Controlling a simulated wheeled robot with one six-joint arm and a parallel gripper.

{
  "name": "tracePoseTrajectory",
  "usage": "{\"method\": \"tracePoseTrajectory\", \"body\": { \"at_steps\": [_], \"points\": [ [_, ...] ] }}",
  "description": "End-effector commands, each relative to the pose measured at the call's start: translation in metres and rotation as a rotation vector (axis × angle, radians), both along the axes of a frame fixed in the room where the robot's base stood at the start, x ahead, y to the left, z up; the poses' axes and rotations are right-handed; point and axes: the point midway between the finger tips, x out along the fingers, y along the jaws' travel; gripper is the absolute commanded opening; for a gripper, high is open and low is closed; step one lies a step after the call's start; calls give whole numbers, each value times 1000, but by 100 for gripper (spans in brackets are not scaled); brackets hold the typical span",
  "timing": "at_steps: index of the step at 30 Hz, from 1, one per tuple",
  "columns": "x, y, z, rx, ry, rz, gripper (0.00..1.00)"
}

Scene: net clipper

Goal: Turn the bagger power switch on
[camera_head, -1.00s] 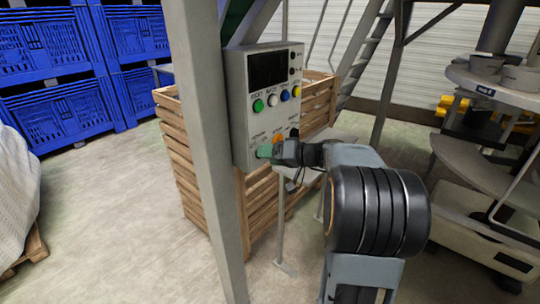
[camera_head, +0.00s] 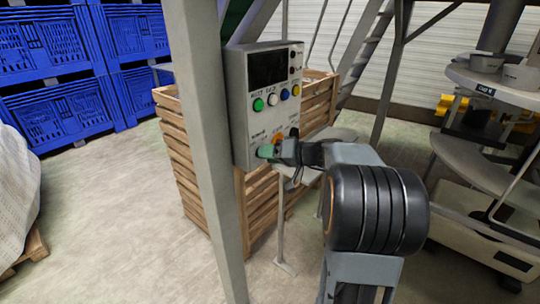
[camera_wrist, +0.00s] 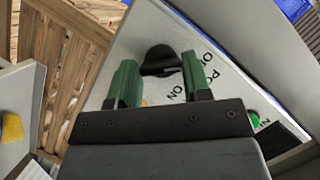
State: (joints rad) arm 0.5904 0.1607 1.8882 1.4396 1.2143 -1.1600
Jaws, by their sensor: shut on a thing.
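The bagger control box (camera_head: 240,75) is a grey panel with a dark screen, coloured buttons and lower switches. My gripper (camera_head: 266,151) is at the bottom of its front face, with green fingers. In the wrist view, the black power switch knob (camera_wrist: 160,57) sits between the green fingertips, next to printed lettering that includes "ON". The fingers are shut on the knob. In the head view the knob is hidden by my gripper. The knob's exact setting cannot be told.
A grey post (camera_head: 213,160) stands just left of the box. A slatted wooden crate (camera_head: 195,170) is behind it. Blue crates (camera_head: 50,110) are stacked at the back left.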

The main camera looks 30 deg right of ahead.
Motion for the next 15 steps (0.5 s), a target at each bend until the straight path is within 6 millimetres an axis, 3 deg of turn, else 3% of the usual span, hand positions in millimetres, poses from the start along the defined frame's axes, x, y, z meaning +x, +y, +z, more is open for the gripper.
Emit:
{"method": "tracePoseTrajectory", "body": {
  "at_steps": [8,15],
  "points": [
    [0,-1,-3,87,40,-1,21],
    [1,-2,-5,272,124,0,21]
  ]
}}
